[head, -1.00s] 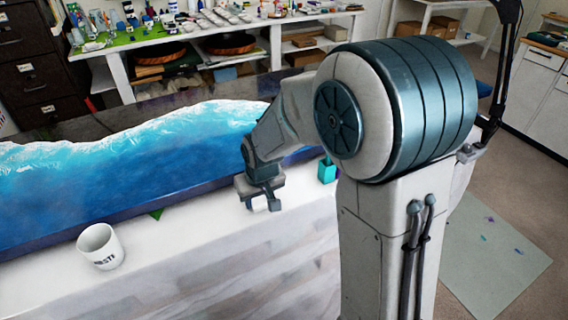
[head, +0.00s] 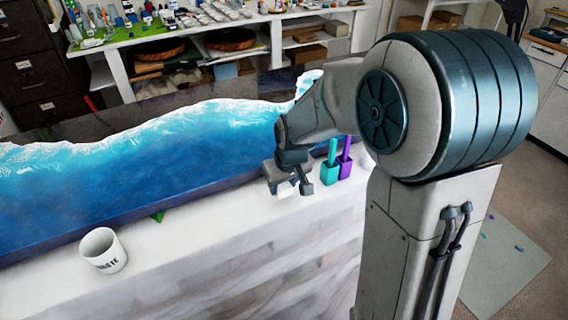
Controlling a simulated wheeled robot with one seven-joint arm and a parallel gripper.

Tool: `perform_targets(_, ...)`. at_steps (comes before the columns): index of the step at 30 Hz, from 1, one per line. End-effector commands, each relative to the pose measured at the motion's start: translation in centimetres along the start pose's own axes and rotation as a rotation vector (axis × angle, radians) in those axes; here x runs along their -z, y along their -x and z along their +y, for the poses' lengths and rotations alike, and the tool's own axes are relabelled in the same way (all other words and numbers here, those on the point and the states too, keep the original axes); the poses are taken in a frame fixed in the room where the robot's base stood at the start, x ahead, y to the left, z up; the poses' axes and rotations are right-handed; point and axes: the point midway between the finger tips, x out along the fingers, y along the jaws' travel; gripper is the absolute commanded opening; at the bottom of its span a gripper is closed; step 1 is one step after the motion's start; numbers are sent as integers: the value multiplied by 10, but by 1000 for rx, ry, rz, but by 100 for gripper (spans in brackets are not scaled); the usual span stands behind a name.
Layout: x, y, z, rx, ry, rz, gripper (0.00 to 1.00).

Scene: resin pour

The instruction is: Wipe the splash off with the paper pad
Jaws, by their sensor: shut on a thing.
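My gripper (head: 288,188) is shut on a small white piece, which looks like the paper pad (head: 285,190). Only a little of the pad shows between the fingers. The gripper is low over the white-covered table, just in front of the near edge of the blue resin slab (head: 190,160). I cannot tell whether the pad touches the table.
A white waste cup (head: 103,250) stands at the left on the white-covered table (head: 220,225). A teal holder (head: 331,168) and a purple one (head: 345,165) stand close right of the gripper. A green piece (head: 158,216) shows at the slab's front edge.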

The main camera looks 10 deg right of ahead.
Motion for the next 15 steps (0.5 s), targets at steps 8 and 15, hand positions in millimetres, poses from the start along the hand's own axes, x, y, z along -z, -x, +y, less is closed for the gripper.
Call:
perform_targets(8,8,28,1,-1,-2,1,16)
perform_targets(15,14,47,0,0,-1,2,16)
